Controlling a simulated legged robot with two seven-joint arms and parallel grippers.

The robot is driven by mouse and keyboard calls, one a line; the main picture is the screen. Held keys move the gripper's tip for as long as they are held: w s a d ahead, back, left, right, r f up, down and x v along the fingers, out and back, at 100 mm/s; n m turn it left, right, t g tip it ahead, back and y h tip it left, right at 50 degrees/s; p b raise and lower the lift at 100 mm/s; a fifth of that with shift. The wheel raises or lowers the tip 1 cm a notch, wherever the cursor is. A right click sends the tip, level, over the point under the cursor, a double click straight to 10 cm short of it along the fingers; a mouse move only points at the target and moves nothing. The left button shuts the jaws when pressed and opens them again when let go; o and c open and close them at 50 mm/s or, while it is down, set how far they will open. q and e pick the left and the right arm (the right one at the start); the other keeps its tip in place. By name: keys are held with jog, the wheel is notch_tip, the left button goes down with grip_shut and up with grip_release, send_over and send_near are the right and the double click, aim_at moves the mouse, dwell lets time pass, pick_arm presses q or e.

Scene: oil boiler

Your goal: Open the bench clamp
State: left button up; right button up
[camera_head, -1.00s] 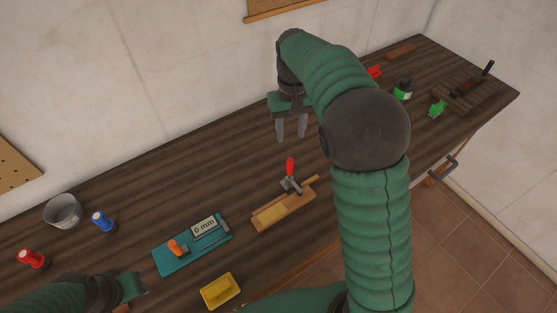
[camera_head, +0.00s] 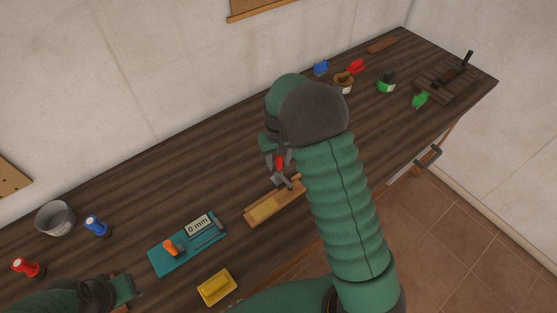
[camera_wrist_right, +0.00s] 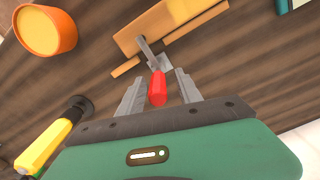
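The bench clamp is a metal toggle clamp with a red handle (camera_head: 280,162) on a wooden base (camera_head: 262,208), near the table's front edge. Its red handle (camera_wrist_right: 157,90) and metal linkage (camera_wrist_right: 150,55) show in the right wrist view. My right gripper (camera_wrist_right: 160,77) is open, with one grey finger on each side of the handle and visible gaps between. In the head view my right gripper (camera_head: 275,157) is partly hidden by its own arm. My left gripper (camera_head: 130,287) is at the lower left, away from the clamp; its fingers are not clear.
A teal board (camera_head: 165,262) with a 0 mm display and a yellow block (camera_head: 217,287) lie left of the clamp. A grey bucket (camera_head: 55,218) and blue and red-topped items stand farther left. The wrist view shows an orange pot (camera_wrist_right: 45,32) and a yellow-handled tool (camera_wrist_right: 50,142).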

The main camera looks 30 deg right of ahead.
jog(key=c, duration=0.5)
jog(key=shift+d, duration=0.2)
grip_shut()
jog(key=shift+a, duration=0.1)
dwell(0.4)
